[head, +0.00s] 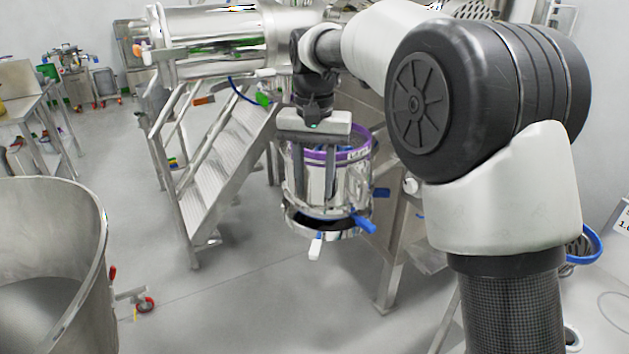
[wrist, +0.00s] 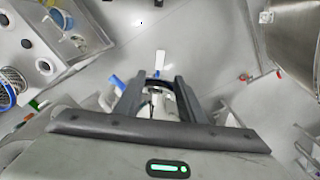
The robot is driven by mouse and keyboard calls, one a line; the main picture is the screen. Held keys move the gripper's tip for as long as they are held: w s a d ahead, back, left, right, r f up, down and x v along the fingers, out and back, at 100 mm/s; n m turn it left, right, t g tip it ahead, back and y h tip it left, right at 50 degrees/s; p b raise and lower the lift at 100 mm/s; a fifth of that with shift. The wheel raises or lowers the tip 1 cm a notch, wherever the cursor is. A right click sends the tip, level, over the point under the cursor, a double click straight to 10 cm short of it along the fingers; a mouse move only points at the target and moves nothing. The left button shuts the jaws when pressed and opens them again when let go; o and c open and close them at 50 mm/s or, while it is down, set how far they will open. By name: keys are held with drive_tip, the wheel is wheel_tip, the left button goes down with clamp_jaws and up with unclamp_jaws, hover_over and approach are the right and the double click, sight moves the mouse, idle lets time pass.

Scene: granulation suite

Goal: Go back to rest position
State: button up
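My gripper (head: 315,180) hangs pointing down near the middle of the head view, in front of or over a shiny steel vessel with a purple rim (head: 347,155). Its two fingers are apart. In the wrist view the gripper (wrist: 158,82) also shows a gap between the fingers, with metal parts visible through it. I see nothing clamped there. The vessel has a white handle (head: 316,246) and a blue handle (head: 364,223) low down. Whether the fingers touch the vessel cannot be told.
Metal steps (head: 225,160) stand left of my gripper, beside a large steel cylinder (head: 210,40). A big round steel bin (head: 50,240) on casters is at the near left. A steel table (head: 25,95) stands at the far left. Grey floor lies open between bin and steps.

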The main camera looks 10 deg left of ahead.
drive_tip(key=s+d+r+t+p, duration=0.1)
drive_tip(key=s+d+r+t, duration=0.1)
drive_tip(key=s+d+r, duration=0.5)
drive_tip(key=s+d+r+t+p, duration=0.1)
drive_tip(key=s+d+r+p, duration=0.2)
drive_tip(key=d, duration=0.6)
drive_tip(key=s+d+f+t, duration=0.1)
drive_tip(key=s+d+f, duration=0.1)
drive_tip(key=s+d, duration=0.2)
drive_tip(key=s+d+f+t, duration=0.1)
drive_tip(key=s+d, duration=0.3)
drive_tip(key=s, duration=0.6)
drive_tip(key=shift+s+f+t, duration=0.2)
drive_tip(key=shift+f+t, duration=0.1)
drive_tip(key=shift+f, duration=0.2)
